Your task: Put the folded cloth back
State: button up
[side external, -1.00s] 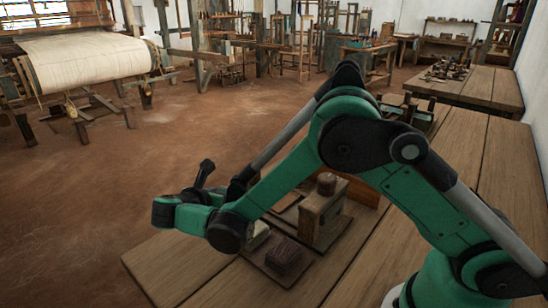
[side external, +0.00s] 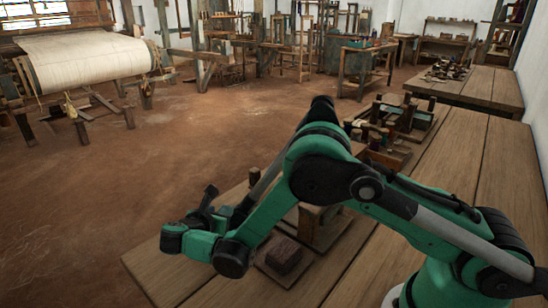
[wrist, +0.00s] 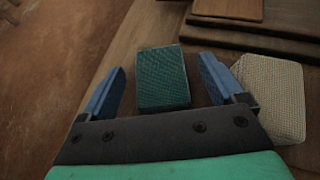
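Two folded cloth-like pieces show in the wrist view: a dark green woven one (wrist: 163,78) and a cream woven one (wrist: 272,95). I cannot tell which is the task's cloth. My gripper (wrist: 161,68) is open, with its blue fingers on either side of the green piece. Gaps show between the fingers and its sides, and nothing is gripped. The cream piece lies just outside the right finger, which covers part of its left edge. In the side view my own arm hides the fingers and both pieces.
A dark brown block (side external: 284,256) sits on a board near the wrist. A wooden stand (side external: 318,226) is behind it, partly covered by my arm. Stacked boards (wrist: 250,35) lie beyond the pieces. Trays of spools (side external: 395,135) are farther back. The table's left corner (side external: 165,268) is bare.

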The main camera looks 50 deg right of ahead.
jog(key=shift+r, duration=0.1)
jog(key=v, duration=1.1)
jog(key=shift+s+a+r, duration=0.1)
jog(key=shift+a+r, duration=0.05)
jog(key=shift+r, duration=0.25)
jog(key=s+d+r+m+y, duration=0.2)
jog(key=d+r+m+y, duration=0.4)
jog(key=d+m, duration=0.2)
jog(key=s+d+m+t+y, duration=0.2)
jog(key=s+d+m+y, duration=0.2)
jog(key=s+m, duration=0.5)
jog(key=shift+r+m+t+y, duration=0.35)
jog(key=shift+m+y, duration=0.35)
jog(key=shift+m, duration=2)
